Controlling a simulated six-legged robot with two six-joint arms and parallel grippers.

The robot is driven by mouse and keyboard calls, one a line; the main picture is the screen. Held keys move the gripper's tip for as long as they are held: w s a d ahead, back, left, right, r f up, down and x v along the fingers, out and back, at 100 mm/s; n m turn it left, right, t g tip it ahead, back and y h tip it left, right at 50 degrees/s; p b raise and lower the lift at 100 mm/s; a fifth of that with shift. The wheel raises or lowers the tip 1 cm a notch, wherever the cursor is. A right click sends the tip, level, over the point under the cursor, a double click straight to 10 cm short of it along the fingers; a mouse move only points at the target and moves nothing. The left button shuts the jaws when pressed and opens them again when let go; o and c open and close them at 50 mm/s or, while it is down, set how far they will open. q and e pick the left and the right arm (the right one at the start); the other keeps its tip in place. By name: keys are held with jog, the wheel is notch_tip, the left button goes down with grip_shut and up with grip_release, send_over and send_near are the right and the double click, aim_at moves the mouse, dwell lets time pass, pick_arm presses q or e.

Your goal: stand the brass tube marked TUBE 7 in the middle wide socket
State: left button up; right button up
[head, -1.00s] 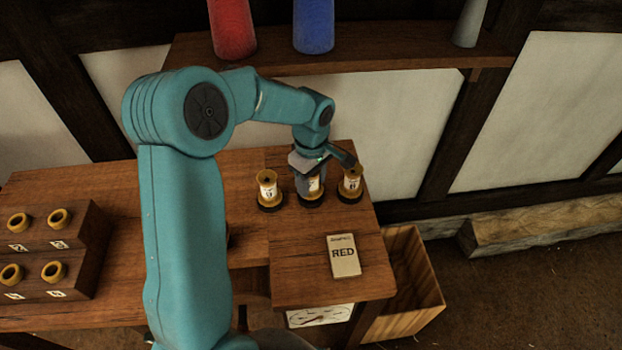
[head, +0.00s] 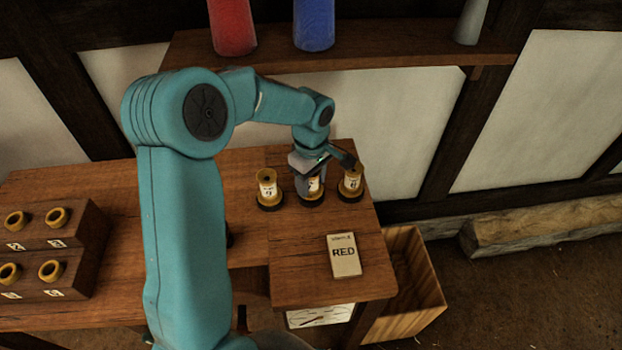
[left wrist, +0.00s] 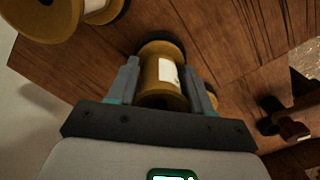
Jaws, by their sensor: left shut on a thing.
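Three brass tubes with white labels stand in a row of dark round sockets at the back right of the bench. My left gripper (head: 310,182) comes down from above on the middle tube (head: 315,187) and is shut on it. Its label is partly covered and its number is too small to read surely. The tube looks upright, with its foot at the middle dark socket (head: 312,201). In the left wrist view the tube (left wrist: 158,72) sits between both fingers. The left tube (head: 267,188) and right tube (head: 351,183) stand close on either side. My right gripper is out of view.
A wooden block with several brass-ringed holes (head: 90,225) is at the far left. An open wooden bin (head: 425,285) stands right of the bench.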

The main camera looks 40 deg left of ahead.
pick_arm(q)
jog(key=shift+f, duration=0.3)
jog(key=o, duration=0.9)
jog(key=shift+o, duration=0.2)
jog(key=shift+r, duration=0.1)
jog(key=shift+r+p, duration=3.65)
jog(key=shift+r, duration=1.85)
jog(key=shift+f, duration=0.1)
